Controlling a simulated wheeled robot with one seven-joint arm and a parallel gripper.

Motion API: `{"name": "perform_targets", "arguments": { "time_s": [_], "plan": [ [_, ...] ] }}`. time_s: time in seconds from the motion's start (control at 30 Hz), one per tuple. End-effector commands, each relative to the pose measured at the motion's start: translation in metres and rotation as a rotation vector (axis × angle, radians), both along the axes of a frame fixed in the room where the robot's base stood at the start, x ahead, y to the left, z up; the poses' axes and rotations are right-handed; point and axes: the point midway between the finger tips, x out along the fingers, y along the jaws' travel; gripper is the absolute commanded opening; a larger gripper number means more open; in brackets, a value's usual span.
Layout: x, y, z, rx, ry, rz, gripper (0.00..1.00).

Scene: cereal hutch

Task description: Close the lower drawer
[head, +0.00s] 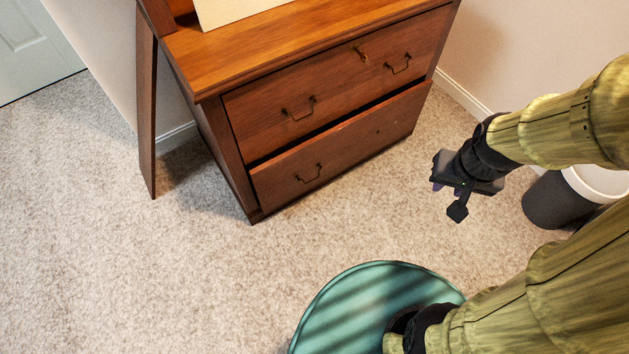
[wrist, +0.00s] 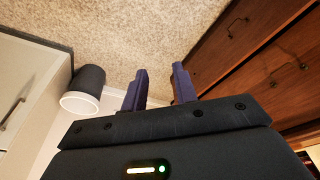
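The lower drawer (head: 345,143) is the bottom wooden front of the brown hutch. It stands out a little, with a dark gap along its top edge. A dark handle (head: 308,174) shows on its left part. The upper drawer (head: 335,85) looks flush. My gripper (head: 445,190) is to the right of the drawer front, apart from it and above the carpet. In the wrist view my gripper's two purple fingers (wrist: 160,82) are spread with nothing between them. The hutch front (wrist: 225,50) fills the right side of that view.
A dark bin with a white rim (head: 556,200) stands on the carpet at the right, near the wall; it also shows in the wrist view (wrist: 86,88). A brown panel (head: 146,110) stands at the hutch's left. The carpet (head: 200,290) before the drawers is clear.

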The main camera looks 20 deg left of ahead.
Motion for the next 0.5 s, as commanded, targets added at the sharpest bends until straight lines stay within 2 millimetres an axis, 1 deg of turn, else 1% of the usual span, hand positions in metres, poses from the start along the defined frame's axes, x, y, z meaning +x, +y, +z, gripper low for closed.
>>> {"name": "perform_targets", "arguments": {
  "time_s": [0.07,0.17,0.27,0.37,0.5],
  "plan": [
    [0.001,0.0,-0.001,-0.001,-0.001,0.0,0.29],
    [0.008,-0.001,-0.006,-0.004,-0.005,0.0,0.29],
    [0.022,-0.003,-0.018,-0.012,-0.014,0.002,0.29],
    [0.046,-0.003,-0.038,-0.015,-0.034,0.01,0.29],
    [0.082,0.001,-0.075,0.0,-0.071,0.027,0.29]
  ]
}}
